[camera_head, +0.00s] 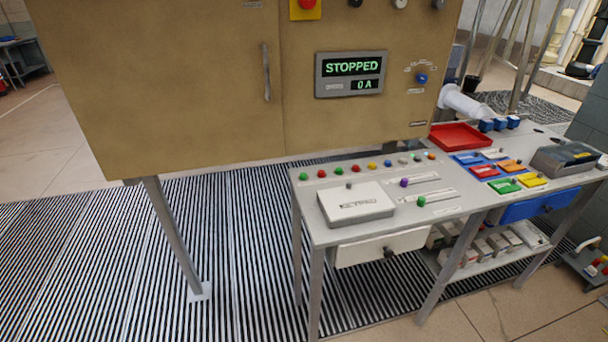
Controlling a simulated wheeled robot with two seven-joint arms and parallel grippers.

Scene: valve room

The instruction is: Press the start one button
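A row of small coloured buttons runs along the back of the grey console table (322,228). From the left I see a green button (304,176), a red button (321,173), another green button (338,170) and another red button (355,167), then several more in yellow, blue and other colours. Their labels are too small to read, so I cannot tell which is start one. The display (351,74) on the tan cabinet (190,90) reads STOPPED and 0 A. Neither of my grippers is in view.
A white KEYPAD box (355,203) and two sliders with a purple knob (404,182) and a green knob (421,201) lie in front of the buttons. A red tray (460,136) and coloured bins stand to the right. Striped floor at left is clear.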

